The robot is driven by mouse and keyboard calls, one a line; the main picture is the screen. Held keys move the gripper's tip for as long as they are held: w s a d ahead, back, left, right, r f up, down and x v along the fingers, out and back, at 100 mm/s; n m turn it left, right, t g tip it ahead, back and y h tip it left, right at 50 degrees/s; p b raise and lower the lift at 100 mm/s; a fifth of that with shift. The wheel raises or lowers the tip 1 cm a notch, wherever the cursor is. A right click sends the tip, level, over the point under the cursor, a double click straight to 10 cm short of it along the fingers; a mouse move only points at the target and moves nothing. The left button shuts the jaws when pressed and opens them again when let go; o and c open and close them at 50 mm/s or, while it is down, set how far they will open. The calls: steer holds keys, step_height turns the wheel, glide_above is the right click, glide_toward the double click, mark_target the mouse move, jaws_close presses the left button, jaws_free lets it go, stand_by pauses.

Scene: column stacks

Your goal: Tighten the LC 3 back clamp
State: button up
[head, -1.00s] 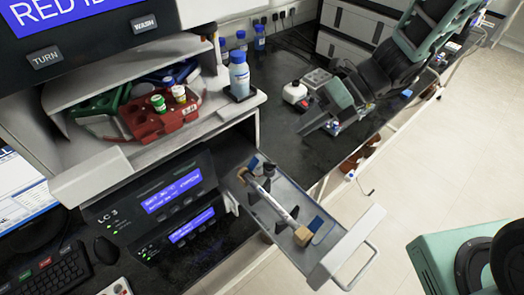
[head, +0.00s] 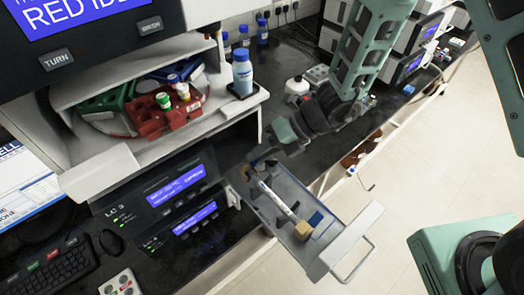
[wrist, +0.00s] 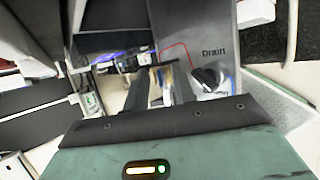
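The LC 3 drawer (head: 335,213) is pulled out. A pale column (head: 279,198) lies in it on dark holders. The back clamp (head: 247,171) is at the drawer's inner end, largely hidden by my gripper. A tan block (head: 303,231) sits at the column's front end. My gripper (head: 262,158) reaches in from the upper right, over the drawer's back end. In the wrist view my gripper's two dark fingers (wrist: 160,92) stand apart with a gap between them. I cannot tell whether they touch the clamp.
The LC 3 unit (head: 170,200) with blue displays stands left of the drawer. Above it a shelf holds a red rack (head: 165,118) and a blue-capped bottle (head: 242,72). The wrist view shows a panel marked Drain with a black knob (wrist: 207,77).

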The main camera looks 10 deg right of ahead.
jaws_close()
steer(key=h+b, duration=0.1)
steer(key=a+t+h+b, duration=0.1)
steer(key=b, duration=0.1)
steer(key=shift+s+a+r+n+t+h, duration=0.15)
steer(key=shift+s+r+n+t+h, duration=0.15)
steer(key=shift+s+r+n+h, duration=0.1)
steer(key=t+h+b, duration=0.1)
steer(key=s+a+t+h+b, duration=0.1)
steer(key=a+n+h+b, duration=0.1)
steer(key=h, duration=0.1)
steer(key=shift+s+a+r+t+b, duration=0.15)
steer(key=shift+s+r+t+b, duration=0.1)
steer(key=shift+r+t+b, duration=0.15)
steer(key=h, duration=0.1)
steer(key=s+a+t+h+b, duration=0.1)
steer(key=n+t+h, duration=0.1)
steer(key=shift+s+a+f+h, duration=0.15)
steer(key=shift+a+f+h, duration=0.15)
steer(key=shift+a+h, duration=0.1)
steer(key=shift+s+a+f+n+t+h+b, duration=0.15)
steer(key=shift+s+a+f+t+h+b, duration=0.1)
steer(key=shift+t+h+b, duration=0.25)
steer(key=shift+s+a+f+n+t+h+b, duration=0.1)
steer(key=shift+a+f+n+t+h+b, duration=0.1)
steer(key=shift+t+h+b, duration=0.3)
steer(key=shift+s+a+f+n+t+h+b, duration=0.15)
steer(key=shift+s+a+t+h+b, duration=0.1)
steer(key=shift+t+h, duration=0.35)
